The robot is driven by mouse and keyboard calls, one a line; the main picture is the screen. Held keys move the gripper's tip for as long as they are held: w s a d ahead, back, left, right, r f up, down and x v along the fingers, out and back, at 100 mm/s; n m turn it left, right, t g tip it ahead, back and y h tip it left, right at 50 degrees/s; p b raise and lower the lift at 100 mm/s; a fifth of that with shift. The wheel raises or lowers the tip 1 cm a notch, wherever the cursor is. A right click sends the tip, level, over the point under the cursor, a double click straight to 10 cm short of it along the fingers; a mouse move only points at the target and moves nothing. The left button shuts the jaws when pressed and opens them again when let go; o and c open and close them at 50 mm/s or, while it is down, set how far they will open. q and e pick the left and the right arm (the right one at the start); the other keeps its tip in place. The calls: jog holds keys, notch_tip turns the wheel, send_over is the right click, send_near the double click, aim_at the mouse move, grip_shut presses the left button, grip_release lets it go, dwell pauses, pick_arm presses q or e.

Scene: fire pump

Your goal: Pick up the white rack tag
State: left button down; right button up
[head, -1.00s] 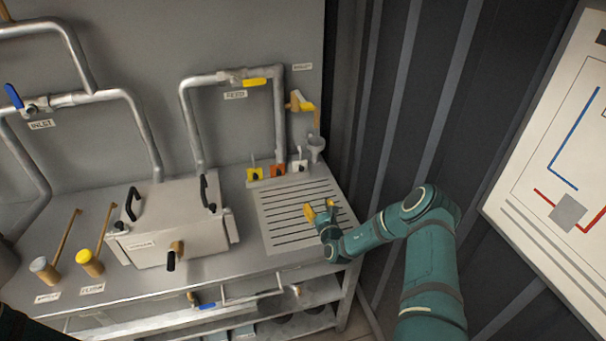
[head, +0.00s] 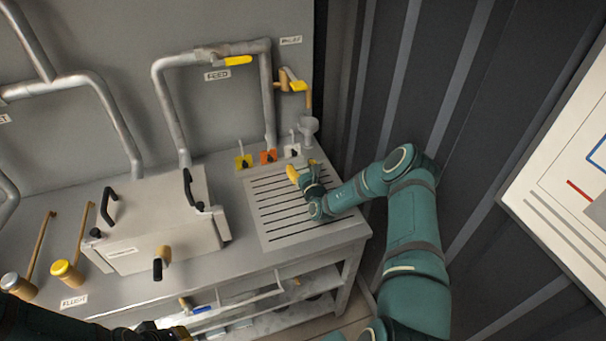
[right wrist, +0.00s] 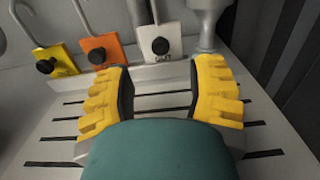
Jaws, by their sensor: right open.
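The white rack tag (head: 292,150) stands at the back of the slotted drain board, at the right end of a row of three tags. In the right wrist view the white tag (right wrist: 160,42) has a black knob and a hook above it, and it lies ahead between the open fingers, apart from them. My right gripper (head: 302,172) is open and empty above the slotted board; its yellow fingers (right wrist: 165,95) show in the right wrist view. My left gripper (head: 165,331) shows only partly at the bottom edge, and its jaws are unclear.
An orange tag (head: 268,157) and a yellow tag (head: 243,162) stand left of the white one. A grey funnel (head: 308,128) stands close on its right. The slotted board (head: 280,212) is clear. A lidded box (head: 150,235) with black handles stands left.

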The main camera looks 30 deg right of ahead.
aim_at(295, 154)
jog(key=b+x, duration=0.2)
jog(key=x, duration=0.1)
jog(key=shift+f, duration=0.2)
pick_arm(q)
jog(key=shift+s+d+f+b, duration=0.15)
jog(key=shift+f+b, duration=0.15)
jog(key=shift+f, duration=0.4)
jog(key=shift+s+a+f+b, duration=0.15)
jog(key=shift+f+b, duration=0.1)
jog(key=shift+f, duration=0.5)
jog(key=shift+s+d+f+b, duration=0.15)
jog(key=shift+f+b, duration=0.15)
jog(key=shift+f, duration=0.4)
pick_arm(e)
jog(key=shift+x, duration=1.55)
jog(key=shift+r, duration=0.15)
grip_shut()
pick_arm(q)
jog(key=shift+r, duration=0.1)
pick_arm(e)
jog(key=shift+r, duration=0.15)
